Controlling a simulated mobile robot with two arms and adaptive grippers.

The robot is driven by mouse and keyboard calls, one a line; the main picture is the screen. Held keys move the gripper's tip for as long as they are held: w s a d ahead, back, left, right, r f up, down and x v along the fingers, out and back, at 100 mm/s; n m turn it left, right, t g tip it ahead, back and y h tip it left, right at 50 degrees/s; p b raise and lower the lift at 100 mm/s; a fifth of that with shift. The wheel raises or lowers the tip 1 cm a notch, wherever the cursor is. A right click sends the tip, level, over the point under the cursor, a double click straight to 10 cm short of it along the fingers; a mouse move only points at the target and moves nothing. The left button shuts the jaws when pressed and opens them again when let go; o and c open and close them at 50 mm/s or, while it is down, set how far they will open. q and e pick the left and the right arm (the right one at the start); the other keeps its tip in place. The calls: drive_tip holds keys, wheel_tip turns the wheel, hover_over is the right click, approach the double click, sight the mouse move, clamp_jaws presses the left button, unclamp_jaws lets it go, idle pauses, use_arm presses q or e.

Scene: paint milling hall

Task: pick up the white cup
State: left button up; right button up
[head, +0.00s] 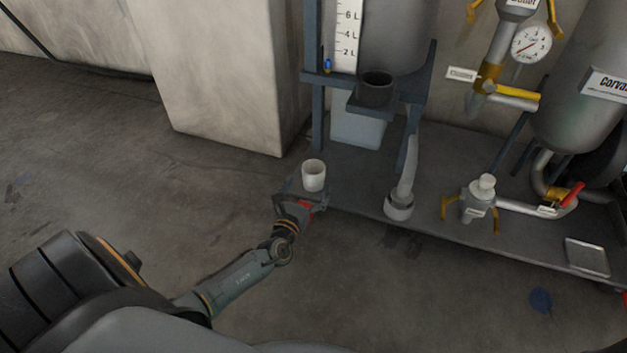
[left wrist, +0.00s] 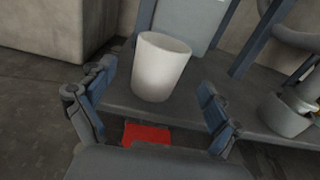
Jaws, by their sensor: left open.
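The white cup (head: 313,176) stands upright at the left front corner of the low dark platform (head: 350,197). In the left wrist view the cup (left wrist: 160,68) is just ahead of my left gripper (left wrist: 150,88), roughly between the lines of its two spread fingers. My left gripper (head: 300,198) reaches in from the left in the head view and is open and empty at the cup's near side. I cannot tell whether a finger touches the cup. The right gripper is in neither view.
Behind the cup are a blue steel frame (head: 317,80), a pale blue container (head: 358,128) and a dark cup (head: 375,88) on a bracket. A grey pipe outlet (head: 399,205) stands to the right. A concrete block (head: 215,75) is at the back left.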

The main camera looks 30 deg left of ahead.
sight(309, 182)
use_arm(q)
drive_tip(key=b+x, duration=0.1)
drive_tip(key=x, duration=0.2)
drive_tip(key=shift+w+a, duration=0.1)
drive_tip(key=shift+w, duration=0.05)
drive_tip(key=shift+c, duration=0.2)
drive_tip(key=c, duration=1.2)
